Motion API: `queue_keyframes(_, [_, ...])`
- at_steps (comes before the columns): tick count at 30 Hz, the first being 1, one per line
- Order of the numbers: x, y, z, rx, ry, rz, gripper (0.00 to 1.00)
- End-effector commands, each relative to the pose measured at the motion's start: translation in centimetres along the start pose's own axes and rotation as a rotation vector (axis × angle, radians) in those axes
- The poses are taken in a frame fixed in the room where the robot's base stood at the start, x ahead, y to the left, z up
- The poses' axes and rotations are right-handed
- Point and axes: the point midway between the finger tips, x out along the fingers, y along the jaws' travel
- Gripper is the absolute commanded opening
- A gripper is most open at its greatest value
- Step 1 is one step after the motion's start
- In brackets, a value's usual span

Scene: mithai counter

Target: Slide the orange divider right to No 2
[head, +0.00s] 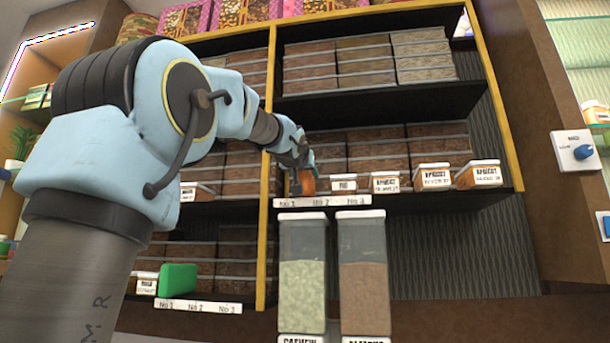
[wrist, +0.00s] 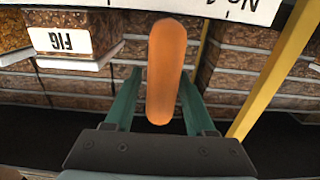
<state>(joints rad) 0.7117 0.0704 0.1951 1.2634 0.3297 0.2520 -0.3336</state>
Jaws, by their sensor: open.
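The orange divider (head: 308,183) stands upright on the middle shelf, near the left end of the white number strip (head: 322,201) on the shelf edge. It is behind the strip, between the No 1 and No 2 marks as seen from the head. My gripper (head: 302,162) is at the divider. In the wrist view the orange divider (wrist: 167,70) lies between the two open greenish fingers of my gripper (wrist: 160,92), with a gap showing at the left finger; contact on the right is unclear. The number strip (wrist: 235,8) shows upside down there.
A FIG box (head: 343,184) stands right of the divider; it also shows in the wrist view (wrist: 68,42). Apricot boxes (head: 432,177) stand farther right. A yellow post (head: 267,160) is close on the left. Tall jars (head: 303,240) stand below. A green divider (head: 178,279) is on the lower shelf.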

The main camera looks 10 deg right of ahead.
Motion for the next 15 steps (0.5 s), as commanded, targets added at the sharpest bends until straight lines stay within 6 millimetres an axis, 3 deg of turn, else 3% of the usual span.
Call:
queue_keyframes(10, [-0.2, 0.0, 0.1, 0.000, 0.000, 0.000, 0.62])
queue_keyframes(15, [-2.3, 0.1, 0.4, -0.001, 0.002, 0.002, 0.62])
